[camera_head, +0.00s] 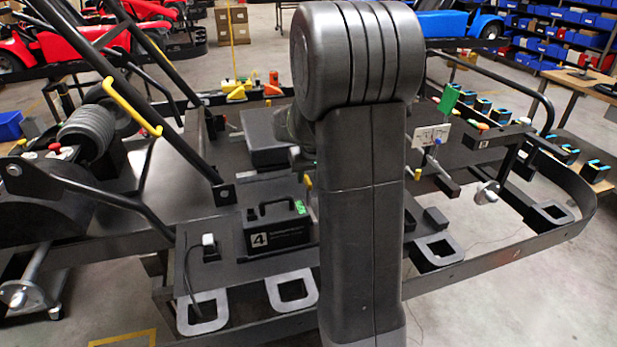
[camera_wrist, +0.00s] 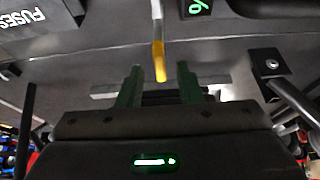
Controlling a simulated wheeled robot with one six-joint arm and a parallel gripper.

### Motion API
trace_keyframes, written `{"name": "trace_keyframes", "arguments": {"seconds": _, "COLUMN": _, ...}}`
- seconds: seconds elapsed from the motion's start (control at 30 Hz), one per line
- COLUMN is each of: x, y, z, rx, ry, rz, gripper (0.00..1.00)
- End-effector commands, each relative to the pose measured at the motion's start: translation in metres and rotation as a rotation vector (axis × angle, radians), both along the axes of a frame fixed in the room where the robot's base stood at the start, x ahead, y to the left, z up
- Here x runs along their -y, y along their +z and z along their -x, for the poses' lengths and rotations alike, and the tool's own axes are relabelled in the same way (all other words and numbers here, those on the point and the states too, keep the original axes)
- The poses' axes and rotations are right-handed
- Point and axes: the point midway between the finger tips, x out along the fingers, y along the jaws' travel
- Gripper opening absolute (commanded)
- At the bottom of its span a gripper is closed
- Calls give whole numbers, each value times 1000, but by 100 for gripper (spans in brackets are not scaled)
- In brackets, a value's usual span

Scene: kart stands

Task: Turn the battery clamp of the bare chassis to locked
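The bare chassis (camera_head: 165,215) is a dark flat kart frame across the middle of the head view. A black battery (camera_head: 277,232) marked 4, with a carry handle and green display, sits on it. A lever with a yellow tip, which looks like the battery clamp (camera_head: 307,182), stands beside the battery, partly hidden by my arm. In the wrist view the clamp lever (camera_wrist: 158,50) is pale with a yellow end, and its tip shows between my fingers. My gripper (camera_wrist: 160,68) is open, its two green fingers apart; I cannot tell if they touch the lever. The head view hides the gripper.
A box lettered FUSES (camera_wrist: 35,14) is close at the upper left of the wrist view. A black block with a rod (camera_wrist: 270,66) is at the right. A roll-bar tube with a yellow grip (camera_head: 132,106) and a green flag (camera_head: 448,100) rise above the chassis.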

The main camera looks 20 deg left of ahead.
Motion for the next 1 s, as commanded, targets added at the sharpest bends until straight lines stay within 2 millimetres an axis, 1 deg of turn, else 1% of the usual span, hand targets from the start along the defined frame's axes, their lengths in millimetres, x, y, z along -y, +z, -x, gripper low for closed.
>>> {"name": "trace_keyframes", "arguments": {"seconds": 0.3, "x": 15, "y": 63, "z": 20, "rx": 6, "ry": 0, "rz": -5, "gripper": 33}}
{"name": "trace_keyframes", "arguments": {"seconds": 0.4, "x": 20, "y": 82, "z": 27, "rx": 6, "ry": 0, "rz": -4, "gripper": 33}}
{"name": "trace_keyframes", "arguments": {"seconds": 0.5, "x": 24, "y": 98, "z": 32, "rx": 4, "ry": -1, "rz": -3, "gripper": 33}}
{"name": "trace_keyframes", "arguments": {"seconds": 0.6, "x": 26, "y": 108, "z": 36, "rx": 2, "ry": -1, "rz": -2, "gripper": 33}}
{"name": "trace_keyframes", "arguments": {"seconds": 0.7, "x": 28, "y": 114, "z": 37, "rx": 2, "ry": -1, "rz": -2, "gripper": 33}}
{"name": "trace_keyframes", "arguments": {"seconds": 1.0, "x": 28, "y": 116, "z": 38, "rx": 1, "ry": -1, "rz": -1, "gripper": 33}}
